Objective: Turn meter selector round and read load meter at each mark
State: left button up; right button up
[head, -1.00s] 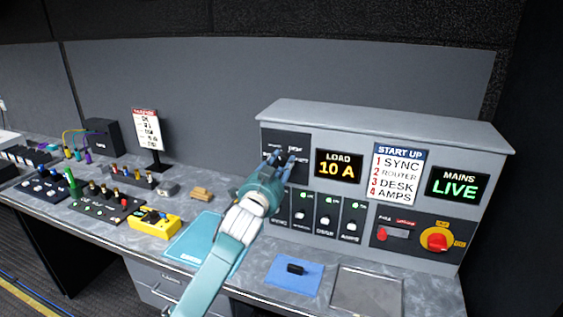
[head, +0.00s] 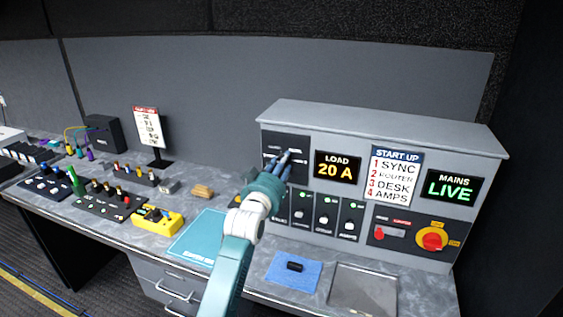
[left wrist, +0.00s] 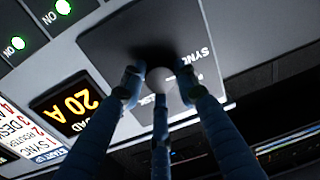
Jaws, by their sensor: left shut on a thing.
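The load meter (head: 337,167) on the grey panel reads 20 A in amber; it also shows in the left wrist view (left wrist: 74,107). The meter selector's dark plate (head: 272,142) is left of the meter. My left gripper (head: 284,160) is at this plate, its fingers shut around the selector knob (left wrist: 158,78), which is mostly hidden by the fingers. In the left wrist view my left gripper (left wrist: 160,95) surrounds the knob, and the plate's lettering is partly readable, including "SYN". My right gripper is not in view.
Breaker switches (head: 324,220) with green ON lights sit below the meter. A START UP card (head: 395,177), a MAINS LIVE display (head: 454,188) and a red rotary switch (head: 431,238) are to the right. A blue mat (head: 293,282) and a grey tray (head: 363,287) lie in front.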

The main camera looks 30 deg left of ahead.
pick_arm(q)
jog(key=shift+f+n, duration=0.2)
jog(key=shift+n, duration=0.3)
jog(key=shift+f, duration=0.1)
jog(key=o, duration=1.2)
jog(key=shift+c, duration=0.2)
jog(key=v, duration=1.2)
